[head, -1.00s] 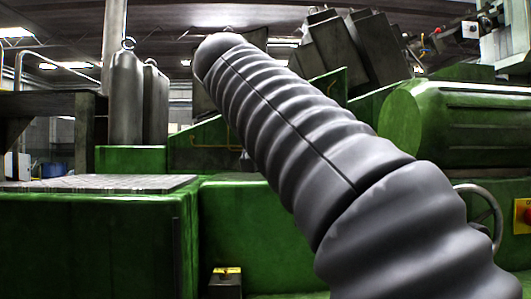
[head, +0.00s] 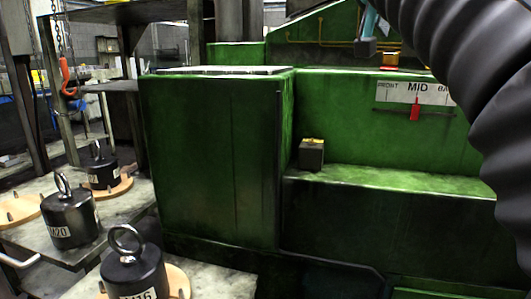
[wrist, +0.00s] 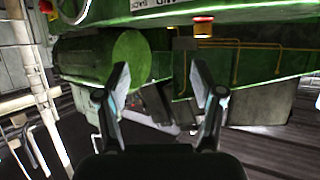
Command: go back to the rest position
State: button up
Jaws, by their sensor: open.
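My gripper (wrist: 162,80) is open in the wrist view, its two dark fingers wide apart with nothing between them. Beyond the fingers are green machine parts, including a green cylinder (wrist: 125,58), and dark floor. In the head view my ribbed grey arm crosses the upper right corner and hides part of the machine. A small grey and teal piece at the top of that view may be a fingertip of mine; I cannot tell.
The green machine (head: 210,150) fills the middle, with a scale plate (head: 438,93) marked MID and a red pointer (head: 415,109). A small black box (head: 311,155) sits on its ledge.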

jog(key=a+f+n+g+y, duration=0.1)
jog(key=a+f+n+y, duration=0.3)
jog(key=f, duration=0.7)
jog(key=a+f+n+y, duration=0.2)
jog(key=a+f+n, duration=0.3)
jog(key=f, duration=0.7)
jog(key=s+d+f+g+y, duration=0.1)
jog(key=s+f+g+y, duration=0.1)
jog(key=s+f, duration=1.9)
notch_tip(320, 180, down, 4)
jog(key=shift+r+g+y, duration=0.2)
jog(key=shift+g+y, duration=0.2)
jog(key=shift+y, duration=0.3)
jog(key=shift+w, duration=0.1)
